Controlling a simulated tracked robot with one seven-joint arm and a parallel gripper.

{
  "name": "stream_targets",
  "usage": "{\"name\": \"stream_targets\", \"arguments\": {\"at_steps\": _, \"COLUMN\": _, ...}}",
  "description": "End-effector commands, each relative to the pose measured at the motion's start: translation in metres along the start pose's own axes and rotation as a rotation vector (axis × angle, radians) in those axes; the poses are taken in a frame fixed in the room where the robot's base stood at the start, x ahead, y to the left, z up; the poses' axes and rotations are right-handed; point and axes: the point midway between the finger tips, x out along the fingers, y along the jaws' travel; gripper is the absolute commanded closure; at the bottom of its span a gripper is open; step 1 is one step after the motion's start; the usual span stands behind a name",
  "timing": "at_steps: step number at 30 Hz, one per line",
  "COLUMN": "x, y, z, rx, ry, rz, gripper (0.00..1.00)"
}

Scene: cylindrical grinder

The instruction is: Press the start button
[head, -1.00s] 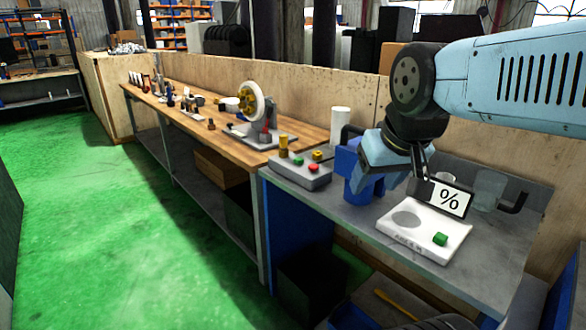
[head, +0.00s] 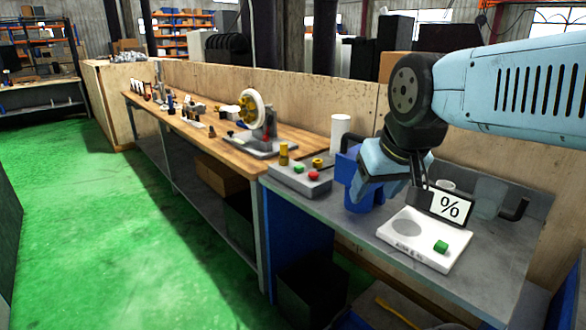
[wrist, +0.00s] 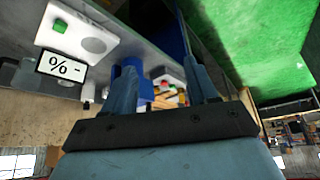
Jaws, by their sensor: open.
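A grey control box (head: 284,179) stands at the left end of the grey bench. It carries a green button (head: 299,168), a red button (head: 314,176) and yellow knobs. A white device (head: 402,251) with a round grey plate, a green button (head: 441,246) and a "%" display (head: 450,207) lies farther right. My gripper (head: 368,196) is open and empty, above the bench between the two, in front of a blue object (head: 350,166). In the wrist view my gripper (wrist: 162,82) shows its fingers apart, with the control box beyond them, partly hidden. No contact with any button is visible.
A long wooden bench (head: 205,131) with a white wheel (head: 251,106) and small parts runs back to the left. A white cylinder (head: 340,128) stands behind the control box. A plywood wall (head: 290,95) closes the back. The green floor (head: 100,220) is clear.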

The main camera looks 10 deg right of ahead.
Motion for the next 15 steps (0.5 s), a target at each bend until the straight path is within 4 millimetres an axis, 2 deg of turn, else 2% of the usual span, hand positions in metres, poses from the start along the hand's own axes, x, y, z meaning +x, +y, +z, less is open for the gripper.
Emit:
{"name": "stream_targets", "arguments": {"at_steps": 2, "x": 0.0000, "y": 0.0000, "z": 0.0000, "rx": 0.000, "ry": 0.000, "rz": 0.000, "gripper": 0.50}}
{"name": "stream_targets", "arguments": {"at_steps": 15, "x": 0.0000, "y": 0.0000, "z": 0.0000, "rx": 0.000, "ry": 0.000, "rz": 0.000, "gripper": 0.93}}
